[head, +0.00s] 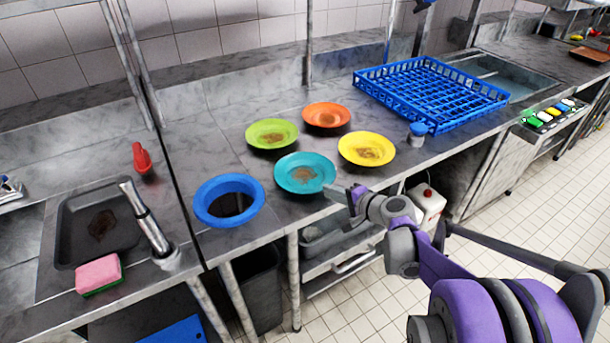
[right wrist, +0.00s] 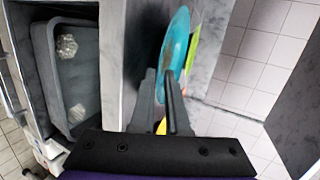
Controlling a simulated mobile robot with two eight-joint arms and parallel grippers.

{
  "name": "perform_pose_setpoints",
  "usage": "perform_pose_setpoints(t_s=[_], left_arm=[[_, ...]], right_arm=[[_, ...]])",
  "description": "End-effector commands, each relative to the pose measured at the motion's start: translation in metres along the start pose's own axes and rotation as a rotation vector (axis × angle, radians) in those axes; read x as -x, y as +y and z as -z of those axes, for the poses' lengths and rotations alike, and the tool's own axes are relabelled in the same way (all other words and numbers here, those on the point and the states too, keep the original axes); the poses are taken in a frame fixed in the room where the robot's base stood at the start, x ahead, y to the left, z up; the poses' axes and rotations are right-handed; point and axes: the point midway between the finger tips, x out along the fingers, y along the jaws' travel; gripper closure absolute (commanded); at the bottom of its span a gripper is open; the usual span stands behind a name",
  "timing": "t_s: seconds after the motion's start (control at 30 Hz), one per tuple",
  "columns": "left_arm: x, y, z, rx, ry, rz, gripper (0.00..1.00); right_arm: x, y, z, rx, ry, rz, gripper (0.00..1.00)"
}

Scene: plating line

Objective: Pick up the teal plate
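The teal plate (head: 305,174) lies on the steel counter in the head view, with a brown food smear in its middle. My right gripper (head: 338,193) is at the plate's right front rim. In the right wrist view the teal plate (right wrist: 177,42) shows edge-on, its near rim at the fingertips of my right gripper (right wrist: 161,78). The two fingers are a little apart, with a narrow gap between them. I cannot tell whether they touch the rim. My left gripper is not in view.
Close around are a green plate (head: 272,133), an orange plate (head: 326,115), a yellow plate (head: 366,149) and a blue-rimmed opening (head: 229,188). A blue rack (head: 432,125) stands at the back right. A sponge (head: 98,273) and red bottle (head: 141,158) are left.

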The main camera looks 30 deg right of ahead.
Motion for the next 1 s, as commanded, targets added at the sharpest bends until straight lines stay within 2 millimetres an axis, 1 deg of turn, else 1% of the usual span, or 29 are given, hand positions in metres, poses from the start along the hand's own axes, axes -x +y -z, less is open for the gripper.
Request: perform_pose_setpoints(t_s=[0.03,0.1,0.2,0.27,0.47,0.5,0.57,1.0], left_arm=[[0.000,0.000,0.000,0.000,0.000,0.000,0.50],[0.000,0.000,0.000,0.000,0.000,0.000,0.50],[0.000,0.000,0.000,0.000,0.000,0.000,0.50],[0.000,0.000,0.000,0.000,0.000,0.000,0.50],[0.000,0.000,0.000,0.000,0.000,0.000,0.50],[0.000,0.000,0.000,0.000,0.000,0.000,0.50],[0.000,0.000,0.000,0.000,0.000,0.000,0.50],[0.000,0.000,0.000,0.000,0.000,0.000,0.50]], right_arm=[[-0.010,0.000,0.000,0.001,-0.003,0.000,0.87],[-0.021,0.001,0.000,0.002,-0.003,0.000,0.87],[-0.031,0.001,0.000,0.002,-0.001,-0.001,0.87],[-0.034,0.001,0.000,0.002,0.000,-0.001,0.87],[-0.035,0.001,0.000,0.001,0.000,-0.001,0.87],[-0.035,0.001,0.000,0.001,0.000,-0.001,0.89],[-0.035,0.001,0.000,0.001,0.000,-0.001,1.00],[-0.035,0.001,0.000,0.002,0.000,-0.001,1.00]])
